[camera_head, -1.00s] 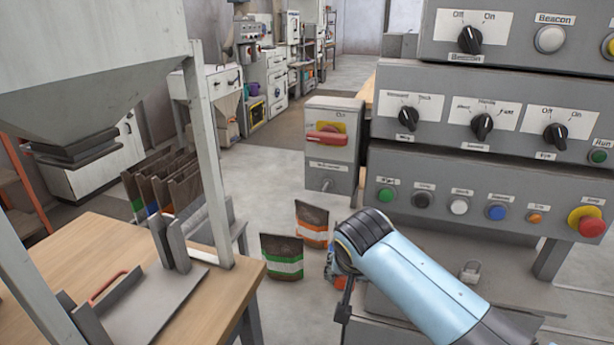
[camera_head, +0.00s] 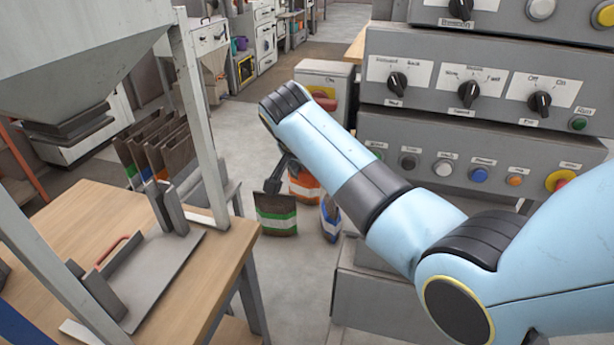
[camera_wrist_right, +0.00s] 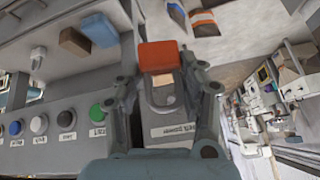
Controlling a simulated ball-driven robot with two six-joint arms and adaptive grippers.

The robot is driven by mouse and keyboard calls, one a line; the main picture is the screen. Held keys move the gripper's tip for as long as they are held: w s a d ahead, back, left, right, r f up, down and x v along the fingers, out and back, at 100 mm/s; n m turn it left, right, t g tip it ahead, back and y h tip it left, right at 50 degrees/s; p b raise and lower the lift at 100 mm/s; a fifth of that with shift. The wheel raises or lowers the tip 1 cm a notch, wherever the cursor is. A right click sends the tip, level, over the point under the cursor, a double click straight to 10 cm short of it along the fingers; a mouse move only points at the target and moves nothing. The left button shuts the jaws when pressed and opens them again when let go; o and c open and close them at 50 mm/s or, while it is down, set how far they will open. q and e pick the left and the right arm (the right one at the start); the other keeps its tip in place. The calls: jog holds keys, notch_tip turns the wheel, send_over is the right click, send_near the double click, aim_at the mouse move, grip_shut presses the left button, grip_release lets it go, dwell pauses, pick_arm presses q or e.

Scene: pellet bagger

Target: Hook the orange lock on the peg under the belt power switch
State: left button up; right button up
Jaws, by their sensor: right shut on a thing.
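My right gripper (camera_wrist_right: 161,82) is shut on the orange lock (camera_wrist_right: 158,55) in the right wrist view. The lock's grey U-shaped shackle (camera_wrist_right: 161,103) shows between the fingers. Behind it is a grey box with a power label (camera_wrist_right: 172,131). In the head view my right arm reaches across to the left, and the gripper (camera_head: 275,180) is partly hidden behind its wrist; the lock cannot be made out there. The belt power switch box (camera_head: 322,76) stands beyond the arm, its red handle (camera_head: 325,103) partly covered. The peg is hidden. My left gripper is not in view.
The control panel (camera_head: 400,123) stands close on the right. Bags with green (camera_head: 276,214), orange and blue (camera_head: 330,217) bands stand on the floor below the gripper. A wooden table (camera_head: 110,215) with a hopper frame (camera_head: 200,120) is on the left.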

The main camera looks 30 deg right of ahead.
jog(key=shift+w+d+f+b, duration=0.15)
jog(key=shift+w+d+b, duration=0.45)
jog(key=shift+d+b, duration=0.1)
jog(key=w+d+b, duration=0.2)
jog(key=shift+d+f+b, duration=0.15)
jog(key=shift+f+b, duration=0.05)
jog(key=shift+b, duration=0.2)
jog(key=shift+w+d, duration=0.1)
